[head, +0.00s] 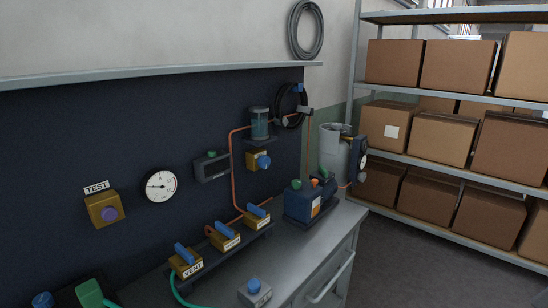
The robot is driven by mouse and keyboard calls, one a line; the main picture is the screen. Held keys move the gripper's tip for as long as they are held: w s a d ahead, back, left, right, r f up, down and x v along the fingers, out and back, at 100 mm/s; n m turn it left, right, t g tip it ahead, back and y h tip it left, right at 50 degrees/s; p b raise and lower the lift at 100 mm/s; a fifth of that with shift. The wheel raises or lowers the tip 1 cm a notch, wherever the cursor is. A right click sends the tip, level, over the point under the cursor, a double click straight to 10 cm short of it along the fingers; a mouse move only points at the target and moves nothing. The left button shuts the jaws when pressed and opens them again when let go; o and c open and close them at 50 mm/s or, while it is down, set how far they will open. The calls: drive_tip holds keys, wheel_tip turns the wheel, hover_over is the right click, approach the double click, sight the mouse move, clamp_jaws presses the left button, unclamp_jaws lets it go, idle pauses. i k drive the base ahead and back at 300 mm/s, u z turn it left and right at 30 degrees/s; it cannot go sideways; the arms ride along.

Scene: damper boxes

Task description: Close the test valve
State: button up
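The test valve (97,212) is a yellow box on the dark wall panel at the left, under a white "TEST" label (96,187). I cannot tell from the knob whether the valve is open or shut. My gripper is not in this view, so its place relative to the valve does not show.
A round gauge (160,185) is right of the valve. Below, the bench (320,250) carries yellow valves with blue handles, one labelled "VENT" (193,269), and a dark blue pump (310,201). Shelves with cardboard boxes (462,66) stand right; floor shows before them.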

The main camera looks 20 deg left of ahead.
sight(264, 162)
drive_tip(key=u, duration=0.2)
drive_tip(key=i, duration=0.75)
drive_tip(key=u, duration=0.65)
drive_tip(key=i, duration=0.4)
drive_tip(key=u, duration=0.25)
